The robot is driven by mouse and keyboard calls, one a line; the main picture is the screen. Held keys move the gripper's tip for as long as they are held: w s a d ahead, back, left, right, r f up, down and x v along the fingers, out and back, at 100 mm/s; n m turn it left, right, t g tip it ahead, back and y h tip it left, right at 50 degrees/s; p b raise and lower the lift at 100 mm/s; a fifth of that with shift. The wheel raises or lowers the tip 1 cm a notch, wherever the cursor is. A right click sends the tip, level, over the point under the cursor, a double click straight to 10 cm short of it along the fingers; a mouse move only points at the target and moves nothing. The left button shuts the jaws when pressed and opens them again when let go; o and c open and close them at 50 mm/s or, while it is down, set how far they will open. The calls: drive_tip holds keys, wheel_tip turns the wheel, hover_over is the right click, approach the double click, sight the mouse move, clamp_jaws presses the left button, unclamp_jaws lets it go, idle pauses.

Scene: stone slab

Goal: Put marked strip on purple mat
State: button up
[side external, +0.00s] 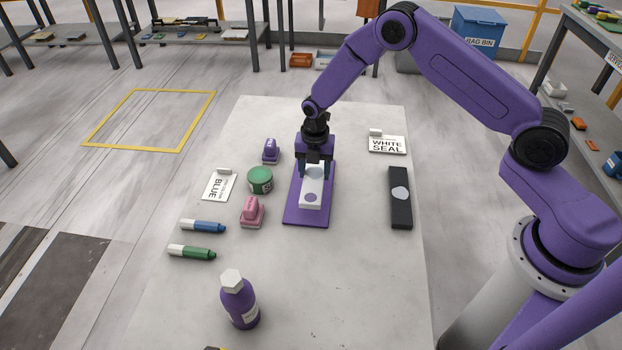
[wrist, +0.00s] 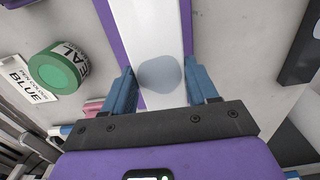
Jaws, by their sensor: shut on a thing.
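A purple mat (side external: 296,216) lies on the slab, long side running away from the camera. A white strip (side external: 311,198) with a grey-blue round mark is over the mat, lengthwise along it; it also shows in the wrist view (wrist: 146,38). My gripper (side external: 314,172) is shut on the white strip, one blue finger on each side, as the wrist view (wrist: 163,88) shows. I cannot tell whether the strip touches the mat. A black strip (side external: 401,215) with a pale round mark lies on the slab to the right of the mat.
Left of the mat are a green tape roll (side external: 260,180), a purple stamp (side external: 271,151), a pink stamp (side external: 252,212) and a BLUE card (side external: 217,187). A WHITE SEAL card (side external: 387,145) is at back right.

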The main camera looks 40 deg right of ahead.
sight(311, 179)
drive_tip(key=shift+w+a+f, duration=0.1)
drive_tip(key=shift+w+f, duration=0.45)
drive_tip(key=shift+f, duration=0.05)
drive_tip(key=shift+w+f, duration=0.15)
drive_tip(key=shift+f, duration=1.45)
drive_tip(key=shift+f, duration=0.1)
drive_tip(key=o, duration=1.4)
drive_tip(key=shift+f, duration=0.1)
wheel_tip(311, 179, up, 12)
drive_tip(key=shift+r, duration=0.2)
drive_tip(key=shift+a, duration=0.1)
